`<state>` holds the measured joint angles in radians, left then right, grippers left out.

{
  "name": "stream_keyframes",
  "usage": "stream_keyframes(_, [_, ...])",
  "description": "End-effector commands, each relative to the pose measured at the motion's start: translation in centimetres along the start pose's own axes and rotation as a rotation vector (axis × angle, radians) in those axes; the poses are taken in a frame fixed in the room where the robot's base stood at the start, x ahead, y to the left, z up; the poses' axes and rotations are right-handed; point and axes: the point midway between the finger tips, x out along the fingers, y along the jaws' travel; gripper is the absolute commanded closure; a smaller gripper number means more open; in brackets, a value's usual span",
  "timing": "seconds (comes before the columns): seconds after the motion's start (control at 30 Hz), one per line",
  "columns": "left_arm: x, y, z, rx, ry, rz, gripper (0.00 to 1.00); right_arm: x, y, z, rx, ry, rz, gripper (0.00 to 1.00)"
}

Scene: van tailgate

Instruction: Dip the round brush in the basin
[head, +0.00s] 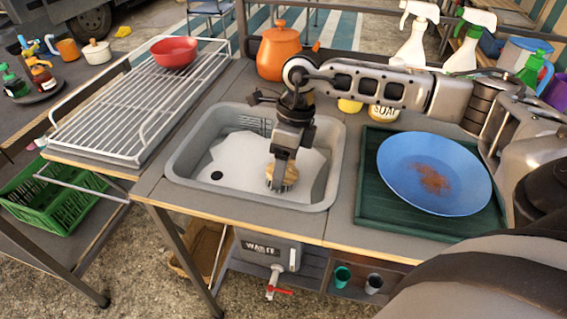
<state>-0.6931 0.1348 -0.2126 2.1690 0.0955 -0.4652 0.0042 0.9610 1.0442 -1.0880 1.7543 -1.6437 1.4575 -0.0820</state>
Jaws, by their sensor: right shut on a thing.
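The basin (177,170) is a grey sink set in the counter, with a pale whitish area and a dark round spot inside it. My right gripper (283,165) reaches down over the basin's right half and is shut on the round brush (288,178). The brush has tan bristles and shows at the gripper's lower end, within the basin's outline. The gripper hides much of the brush. I cannot tell whether the bristles touch the pale surface. My left gripper is not in view.
A green tray (365,215) with a soiled blue plate (410,160) lies right of the basin. A wire rack (120,110) with a red bowl (174,51) stands left. An orange pot (279,53), a soap jar (384,113) and spray bottles (414,42) stand behind.

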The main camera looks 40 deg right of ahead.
Motion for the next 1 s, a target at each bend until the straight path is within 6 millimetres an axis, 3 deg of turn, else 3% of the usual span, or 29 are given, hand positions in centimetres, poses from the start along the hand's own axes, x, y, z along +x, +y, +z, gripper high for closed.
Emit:
stream_keyframes(0.33, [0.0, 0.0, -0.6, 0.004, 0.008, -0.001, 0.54, -0.4, 0.1, 0.1, 0.000, -0.001, 0.000, 0.57])
stream_keyframes(1.0, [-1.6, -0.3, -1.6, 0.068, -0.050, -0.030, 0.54, -7.0, 1.5, 0.9, 0.000, -0.002, -0.001, 0.57])
